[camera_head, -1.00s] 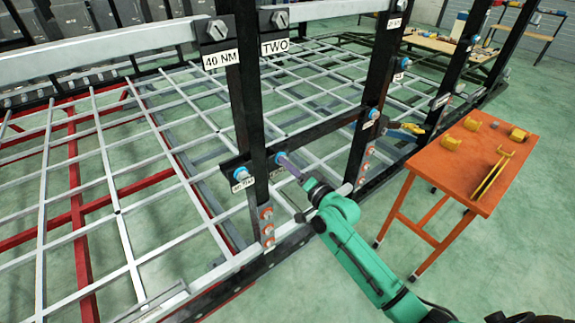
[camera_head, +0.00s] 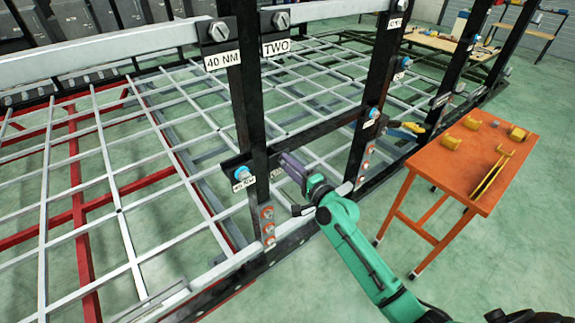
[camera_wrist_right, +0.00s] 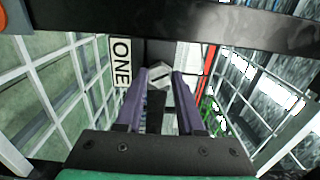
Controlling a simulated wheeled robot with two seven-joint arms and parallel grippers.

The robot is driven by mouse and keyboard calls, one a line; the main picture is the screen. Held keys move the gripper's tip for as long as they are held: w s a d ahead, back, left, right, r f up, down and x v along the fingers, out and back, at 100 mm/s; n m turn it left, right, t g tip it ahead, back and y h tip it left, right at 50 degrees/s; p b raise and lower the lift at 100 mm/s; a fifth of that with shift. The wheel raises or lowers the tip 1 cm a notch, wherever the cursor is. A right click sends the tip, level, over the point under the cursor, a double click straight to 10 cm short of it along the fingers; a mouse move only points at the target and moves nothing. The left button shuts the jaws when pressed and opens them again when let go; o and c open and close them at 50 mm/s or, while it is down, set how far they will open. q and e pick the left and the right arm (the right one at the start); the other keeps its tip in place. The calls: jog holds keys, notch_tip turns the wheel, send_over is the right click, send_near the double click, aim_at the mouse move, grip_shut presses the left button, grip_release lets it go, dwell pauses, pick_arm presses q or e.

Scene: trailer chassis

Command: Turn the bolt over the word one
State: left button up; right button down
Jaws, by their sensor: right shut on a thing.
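The bolt (camera_wrist_right: 160,74) shows in the right wrist view as a pale head with a dark slot, on a dark plate. The label with the word ONE (camera_wrist_right: 121,62) is beside it on the left in that view. My right gripper (camera_wrist_right: 159,80) has its two purple fingers on either side of the bolt head, shut on it. In the head view the right gripper (camera_head: 285,160) reaches a dark upright post from the right. Its fingers hide the bolt there. My left gripper is in neither view.
A plate marked TWO (camera_head: 276,46) and one marked 40 NM (camera_head: 222,60) carry other bolts above. A blue bolt (camera_head: 241,173) is left of the post. The grey grid floor (camera_head: 117,211) lies behind. An orange table (camera_head: 468,165) with yellow tools stands right.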

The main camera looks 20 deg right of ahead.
jog(key=shift+s+f, duration=0.1)
jog(key=shift+f, duration=0.35)
jog(key=c, duration=0.8)
grip_release()
jog(key=shift+o, duration=1.4)
jog(key=shift+d+r, duration=0.1)
jog(key=shift+d, duration=0.05)
jog(key=shift+s+d+r, duration=0.15)
jog(key=shift+d+r, duration=0.05)
jog(key=shift+r, duration=0.05)
jog(key=shift+s, duration=0.15)
jog(key=b+v, duration=0.4)
jog(key=v, duration=1)
jog(key=shift+s, duration=0.15)
jog(key=shift+f, duration=0.1)
